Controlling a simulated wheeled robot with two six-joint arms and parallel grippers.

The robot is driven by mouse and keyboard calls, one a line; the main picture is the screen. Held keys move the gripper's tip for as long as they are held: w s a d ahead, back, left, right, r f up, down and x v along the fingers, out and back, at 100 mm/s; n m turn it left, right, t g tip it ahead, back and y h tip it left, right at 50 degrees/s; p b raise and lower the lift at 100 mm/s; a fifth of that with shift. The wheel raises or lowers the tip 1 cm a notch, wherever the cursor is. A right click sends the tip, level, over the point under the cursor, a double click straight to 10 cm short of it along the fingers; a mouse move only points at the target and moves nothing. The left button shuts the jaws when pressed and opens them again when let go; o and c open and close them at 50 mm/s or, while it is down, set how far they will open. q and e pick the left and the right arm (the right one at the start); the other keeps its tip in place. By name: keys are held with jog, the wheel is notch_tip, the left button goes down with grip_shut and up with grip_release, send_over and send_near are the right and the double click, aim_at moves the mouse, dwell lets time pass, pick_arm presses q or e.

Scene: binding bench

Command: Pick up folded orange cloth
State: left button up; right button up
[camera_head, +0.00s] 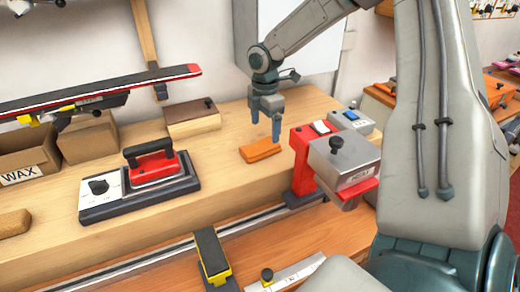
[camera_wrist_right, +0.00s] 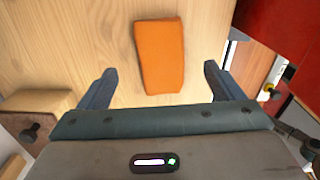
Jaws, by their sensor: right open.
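The folded orange cloth (camera_head: 261,150) lies flat on the wooden bench in the head view, left of the red clamp-like machine. In the right wrist view the cloth (camera_wrist_right: 160,56) shows ahead of the fingertips, between their lines and slightly left of centre. My right gripper (camera_head: 266,128) is above the bench close to the cloth, pointing down. I cannot tell the exact height of the fingertips over the cloth. My left gripper is not in view.
A red machine with a grey block (camera_head: 345,160) stands close right of the cloth. A wooden block with a knob (camera_head: 193,118) and a red iron on a base (camera_head: 150,172) are to the left. A ski (camera_head: 100,92) overhangs the far left. Bare bench lies around the cloth.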

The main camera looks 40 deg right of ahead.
aim_at(265, 145)
jog(key=shift+f, duration=1)
notch_tip(265, 145, down, 3)
jog(key=shift+s+a+f+p, duration=0.1)
jog(key=shift+p, duration=0.7)
jog(key=shift+f, duration=0.65)
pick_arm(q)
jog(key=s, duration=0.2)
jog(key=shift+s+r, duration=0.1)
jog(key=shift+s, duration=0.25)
pick_arm(e)
jog(key=shift+r, duration=0.1)
jog(key=shift+c, duration=0.5)
jog(key=c, duration=1)
